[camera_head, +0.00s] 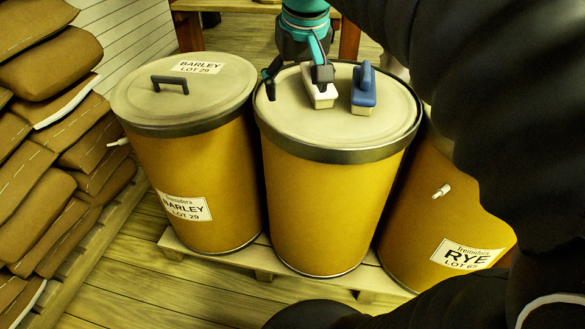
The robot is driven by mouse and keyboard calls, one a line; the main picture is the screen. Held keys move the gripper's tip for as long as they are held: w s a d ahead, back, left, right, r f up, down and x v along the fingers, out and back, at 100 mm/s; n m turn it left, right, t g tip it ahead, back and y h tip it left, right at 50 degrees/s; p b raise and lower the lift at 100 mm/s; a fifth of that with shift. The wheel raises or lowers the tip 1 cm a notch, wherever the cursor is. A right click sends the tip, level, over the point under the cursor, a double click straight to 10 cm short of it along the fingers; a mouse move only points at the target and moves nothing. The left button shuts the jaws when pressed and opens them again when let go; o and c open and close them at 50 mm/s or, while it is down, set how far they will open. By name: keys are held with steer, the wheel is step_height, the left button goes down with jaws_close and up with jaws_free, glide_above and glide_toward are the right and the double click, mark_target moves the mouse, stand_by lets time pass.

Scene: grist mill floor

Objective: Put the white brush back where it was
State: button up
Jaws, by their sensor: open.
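The white brush (322,99) lies on the lid of the middle drum (283,113), left of a blue brush (363,92) on the same lid. My gripper (296,88) is above the left-back part of that lid, with its fingers apart. In the picture its right finger overlaps the back part of the white brush; I cannot tell whether it touches. The left finger is away from the brush, near the lid's left rim, and nothing shows between the fingers.
A barley drum (205,150) with a black lid handle stands at left, and a rye drum (430,215) at right, partly hidden by my arm. The drums stand on a wooden pallet (300,281). Stacked sacks (50,130) fill the left side. The middle lid's front is clear.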

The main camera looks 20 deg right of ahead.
steer(key=s+a+f+t, duration=0.1)
steer(key=s+a+f, duration=0.1)
steer(key=s+f, duration=0.4)
steer(key=s+a+f+n+t, duration=0.1)
steer(key=s+a+f, duration=0.1)
steer(key=s+f, duration=0.5)
steer(key=shift+a+f, duration=0.3)
